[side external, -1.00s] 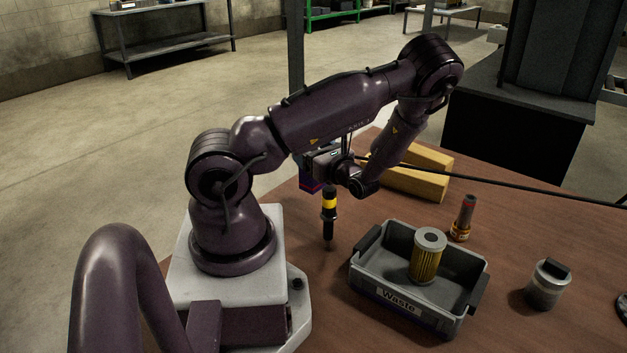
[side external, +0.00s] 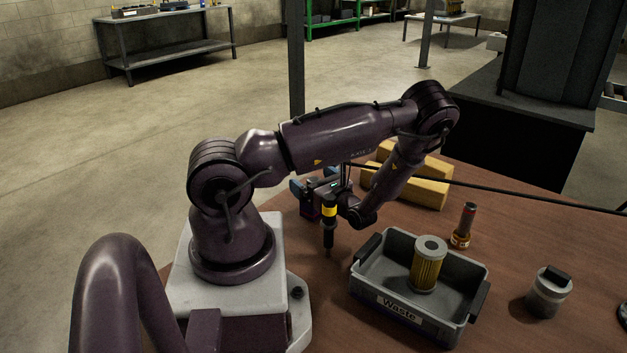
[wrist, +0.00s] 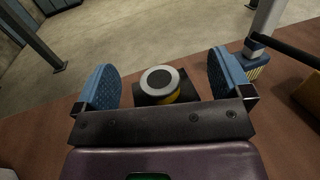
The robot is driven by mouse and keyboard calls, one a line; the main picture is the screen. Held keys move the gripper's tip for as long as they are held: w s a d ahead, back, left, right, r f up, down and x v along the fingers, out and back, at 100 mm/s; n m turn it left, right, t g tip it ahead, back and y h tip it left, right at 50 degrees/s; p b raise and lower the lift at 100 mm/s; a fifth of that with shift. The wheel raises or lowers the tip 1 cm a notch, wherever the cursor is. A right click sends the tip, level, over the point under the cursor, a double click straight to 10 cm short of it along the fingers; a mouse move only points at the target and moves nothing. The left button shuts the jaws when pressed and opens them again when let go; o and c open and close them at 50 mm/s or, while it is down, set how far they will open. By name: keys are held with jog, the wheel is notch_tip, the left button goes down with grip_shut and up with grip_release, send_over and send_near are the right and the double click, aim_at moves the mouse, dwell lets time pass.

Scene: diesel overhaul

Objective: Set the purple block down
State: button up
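My gripper (wrist: 163,82) is open in the wrist view, its two blue pads wide apart. In the side external view my gripper (side external: 312,188) is low over the table, behind the arm's forearm. A small dark purple block (side external: 312,208) shows just below the pads and seems to sit on the table; the arm and a tool partly hide it. In the wrist view a dark block shape (wrist: 147,98) lies between the pads, with a grey-rimmed round top and some yellow in front of it. I cannot tell whether the pads touch it.
An upright black and yellow tool (side external: 329,225) stands close in front of my gripper. A grey Waste bin (side external: 400,308) holds a yellow filter (side external: 428,265). A red-topped cylinder (side external: 463,225), a metal canister (side external: 548,292) and yellow blocks (side external: 425,190) are nearby. A black rod (side external: 520,190) crosses overhead.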

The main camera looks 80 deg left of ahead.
jog(key=shift+r, duration=0.15)
jog(key=w+d+r+n+t+h, duration=0.2)
jog(key=d+r+n+t+h, duration=0.4)
jog(key=d+r, duration=0.7)
jog(key=w+d+r+n+t+h, duration=0.2)
jog(key=d+r+n+t+h, duration=0.4)
jog(key=d+r, duration=0.8)
jog(key=d+t+h, duration=0.2)
jog(key=d+h, duration=0.1)
jog(key=d, duration=0.1)
jog(key=shift+d+r+t+h, duration=0.15)
jog(key=shift+r+t+h, duration=0.05)
jog(key=shift+t+h, duration=0.1)
